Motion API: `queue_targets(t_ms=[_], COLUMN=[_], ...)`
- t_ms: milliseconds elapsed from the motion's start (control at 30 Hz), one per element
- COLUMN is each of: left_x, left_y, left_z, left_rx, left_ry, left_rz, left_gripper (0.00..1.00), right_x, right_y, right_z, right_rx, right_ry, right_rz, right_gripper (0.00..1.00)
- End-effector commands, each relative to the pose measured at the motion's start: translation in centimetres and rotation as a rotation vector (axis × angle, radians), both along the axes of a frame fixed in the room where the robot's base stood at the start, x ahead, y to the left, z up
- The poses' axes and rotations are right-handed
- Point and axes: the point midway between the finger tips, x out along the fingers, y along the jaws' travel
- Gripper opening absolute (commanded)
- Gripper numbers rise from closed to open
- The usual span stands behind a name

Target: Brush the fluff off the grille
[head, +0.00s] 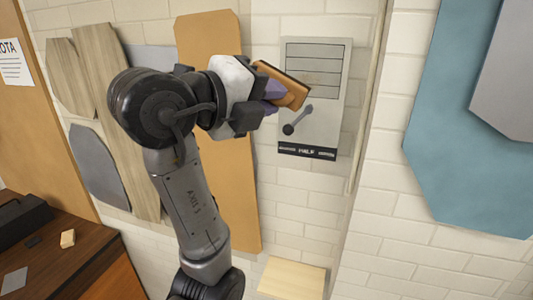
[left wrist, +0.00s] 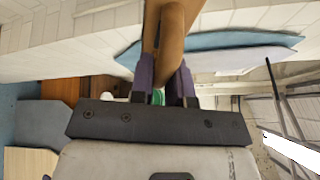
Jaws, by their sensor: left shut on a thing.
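The grille (head: 312,62) is the slatted upper part of a grey panel on the white brick wall, right of centre in the head view. I cannot make out any fluff on it. My left gripper (head: 272,92) is shut on a brown wooden brush (head: 287,84), held tilted in front of the panel's left side and covering part of it. In the left wrist view the brush (left wrist: 172,32) sticks out from between the purple fingertips (left wrist: 165,78). Its bristles cannot be made out, and I cannot tell whether it touches the panel. My right gripper is not in view.
A dark lever (head: 297,122) sits on the panel below the grille, above a black label strip (head: 307,151). A pale wooden block or ledge (head: 291,278) is beneath. A vertical pipe (head: 369,100) runs right of the panel. A brown desk (head: 80,262) stands lower left.

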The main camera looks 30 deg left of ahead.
Motion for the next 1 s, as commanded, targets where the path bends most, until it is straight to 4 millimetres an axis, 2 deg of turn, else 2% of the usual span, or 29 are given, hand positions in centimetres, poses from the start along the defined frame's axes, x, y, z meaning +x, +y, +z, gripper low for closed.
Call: queue_targets(t_ms=[33, 100, 200, 300, 467, 733, 800, 1000], left_x=[0.1, 0.5, 1.4, 3.3, 6.8, 12.0, 12.8, 12.7], left_y=[0.0, 0.1, 0.3, 0.9, 1.4, 3.2, 3.8, 3.8], left_z=[1.7, 3.5, 5.6, 6.5, 4.5, -0.3, -1.7, -2.3], left_rx=[-0.01, -0.028, -0.057, -0.089, -0.138, -0.236, -0.281, -0.392], left_ry=[-0.002, -0.001, 0.001, 0.007, 0.008, 0.005, 0.0, -0.008], left_rz=[0.01, 0.025, 0.048, 0.07, 0.079, 0.119, 0.139, 0.146], left_gripper=[0.0, 0.0, 0.0, 0.0, 0.0, 0.0, 0.0, 0.0], right_x=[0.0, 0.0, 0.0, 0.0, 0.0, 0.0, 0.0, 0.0], right_y=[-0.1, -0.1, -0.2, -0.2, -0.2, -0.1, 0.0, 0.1], right_z=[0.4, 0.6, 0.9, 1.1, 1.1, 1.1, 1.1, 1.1], right_rx=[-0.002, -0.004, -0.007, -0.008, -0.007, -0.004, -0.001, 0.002], right_ry=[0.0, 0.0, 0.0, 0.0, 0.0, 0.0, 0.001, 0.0], right_rz=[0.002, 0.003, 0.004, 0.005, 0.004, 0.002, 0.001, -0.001], right_gripper=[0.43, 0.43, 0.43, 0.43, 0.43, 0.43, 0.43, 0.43])
